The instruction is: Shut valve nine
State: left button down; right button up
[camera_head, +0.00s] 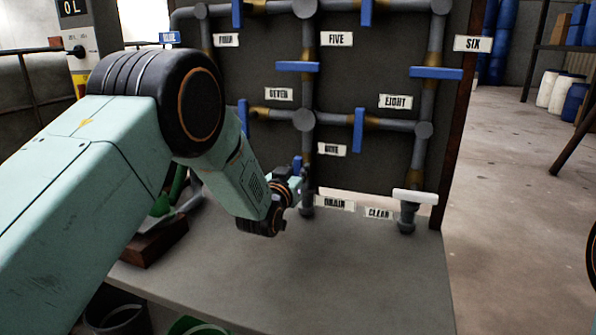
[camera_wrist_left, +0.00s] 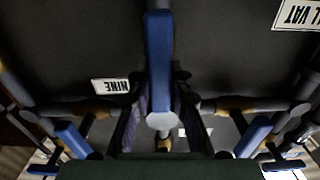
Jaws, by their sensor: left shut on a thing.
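The NINE label (camera_head: 332,150) is beside a vertical grey pipe low on the dark panel. Valve nine's blue handle (camera_head: 297,164) shows small above my left gripper (camera_head: 297,186), mostly hidden by it. In the left wrist view, which is upside down, the blue handle (camera_wrist_left: 158,60) is large and lies in line with its pipe. The NINE label (camera_wrist_left: 111,86) is beside it there. My left gripper's dark fingers (camera_wrist_left: 160,125) stand on either side of the handle's near end, shut on it. My right gripper is out of view.
A grey bench top (camera_head: 300,270) is clear in front of the panel. A white-handled valve (camera_head: 415,196) stands at the right by the CLEAR label (camera_head: 378,213). Blue handles of valves seven (camera_head: 243,115) and eight (camera_head: 359,130) are close above. Buckets (camera_head: 118,310) are below left.

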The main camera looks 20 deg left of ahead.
pick_arm(q)
jog(key=m, duration=0.1)
jog(key=m+p, duration=0.1)
jog(key=m, duration=0.1)
jog(key=shift+d+m, duration=0.25)
jog(key=shift+m, duration=0.15)
jog(key=m, duration=0.3)
jog(key=m+p, duration=0.1)
jog(key=shift+d+f, duration=0.2)
jog(key=shift+d, duration=0.05)
jog(key=m, duration=0.6)
jog(key=f+m+p, duration=0.1)
jog(key=m, duration=0.2)
jog(key=shift+d+m, duration=0.25)
jog(key=shift+m, duration=0.15)
jog(key=shift+f, duration=0.1)
jog(key=c, duration=1.2)
grip_release()
jog(key=shift+s, duration=0.15)
